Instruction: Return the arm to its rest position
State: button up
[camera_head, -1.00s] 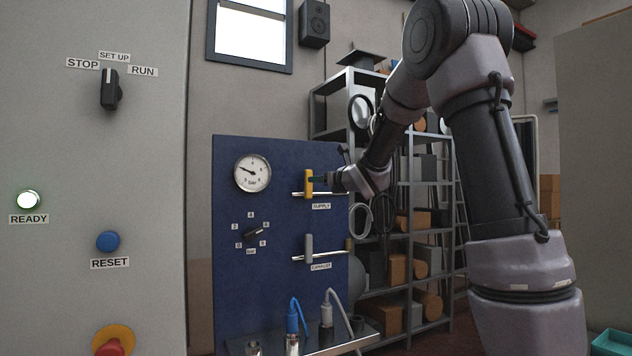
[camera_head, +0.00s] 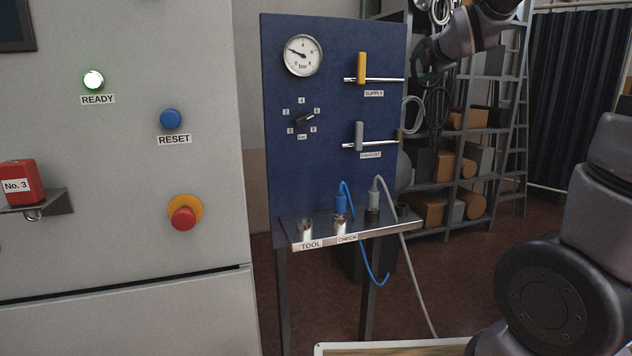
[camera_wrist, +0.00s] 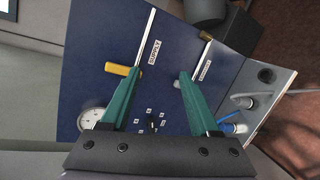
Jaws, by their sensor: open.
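My gripper (camera_head: 424,68) is to the right of the blue panel (camera_head: 345,200) in the head view, held in the air and apart from the yellow SUPPLY handle (camera_head: 362,68). In the wrist view its two teal fingers (camera_wrist: 146,72) are spread wide with nothing between them that they touch. They point toward the panel. The yellow handle stands upright, across its horizontal pipe. It also shows in the wrist view (camera_wrist: 122,70), by the tip of one finger. My forearm runs out of the top right of the head view.
The grey EXHAUST handle (camera_head: 359,136) is below the yellow one. A steel shelf (camera_head: 340,228) with hose fittings juts from the panel. A storage rack (camera_head: 480,130) stands behind my gripper. The grey cabinet (camera_head: 150,220) with buttons is at left.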

jog(key=s+a+f+m+g, duration=0.1)
jog(key=s+f+m+g, duration=0.1)
jog(key=s+m, duration=0.7)
jog(key=s+a+f+m+g, duration=0.1)
jog(key=s+f+m+g, duration=0.2)
jog(key=s+m, duration=0.6)
jog(key=s+a+f+m+g, duration=0.1)
jog(key=s+f+m, duration=0.3)
jog(key=s+m, duration=0.5)
jog(key=s+g, duration=0.1)
jog(key=s, duration=0.2)
jog(key=shift+f+g+y, duration=0.3)
jog(key=shift+f+y, duration=0.05)
jog(key=shift+y, duration=0.05)
